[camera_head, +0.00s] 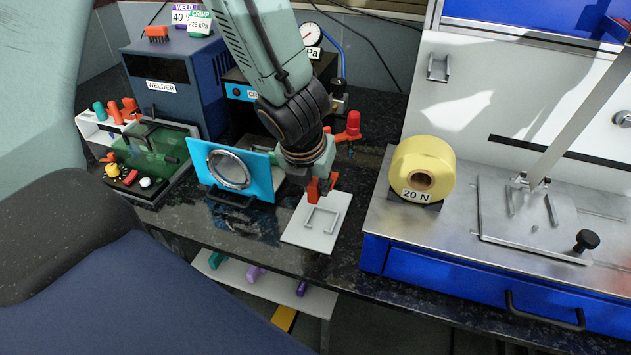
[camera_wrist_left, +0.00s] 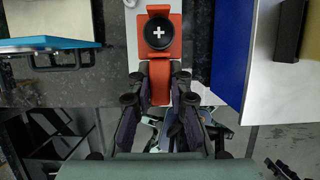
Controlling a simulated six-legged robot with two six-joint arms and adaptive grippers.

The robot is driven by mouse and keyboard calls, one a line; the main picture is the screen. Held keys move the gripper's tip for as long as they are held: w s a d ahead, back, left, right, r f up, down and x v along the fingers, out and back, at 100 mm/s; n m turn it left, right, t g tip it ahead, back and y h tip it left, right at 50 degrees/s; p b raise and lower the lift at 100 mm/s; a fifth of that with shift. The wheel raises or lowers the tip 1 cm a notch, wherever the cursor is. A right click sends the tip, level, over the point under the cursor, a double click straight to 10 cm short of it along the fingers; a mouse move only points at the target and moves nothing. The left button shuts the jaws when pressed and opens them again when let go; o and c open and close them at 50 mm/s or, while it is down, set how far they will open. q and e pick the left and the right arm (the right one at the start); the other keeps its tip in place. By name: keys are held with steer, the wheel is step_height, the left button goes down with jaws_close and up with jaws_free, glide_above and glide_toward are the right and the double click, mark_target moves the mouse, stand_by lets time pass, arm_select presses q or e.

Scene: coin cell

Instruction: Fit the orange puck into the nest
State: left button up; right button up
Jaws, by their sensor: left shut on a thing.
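The orange puck (camera_wrist_left: 158,24) shows in the left wrist view as an orange body holding a black disc with a white plus. My left gripper (camera_wrist_left: 160,85) is shut on its orange tab. In the head view the same orange puck (camera_head: 315,190) hangs under my left gripper (camera_head: 318,178), at the back edge of a white plate (camera_head: 292,238). A low grey bracket-like outline (camera_head: 322,209), apparently the nest, is on that plate, just in front of the puck. I cannot tell whether the puck touches the plate. My right gripper is not in view.
A blue panel with a round window (camera_head: 258,190) stands left of the plate. A yellow roll marked 20 N (camera_head: 408,165) sits on a metal-topped blue unit (camera_head: 450,285) to the right. A welder (camera_head: 170,85) and a red-knobbed lever (camera_head: 352,123) stand behind. Dark bench top shows between them.

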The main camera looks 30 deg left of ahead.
arm_select(q)
steer(key=shift+r+p, duration=0.75)
steer(key=shift+r, duration=0.15)
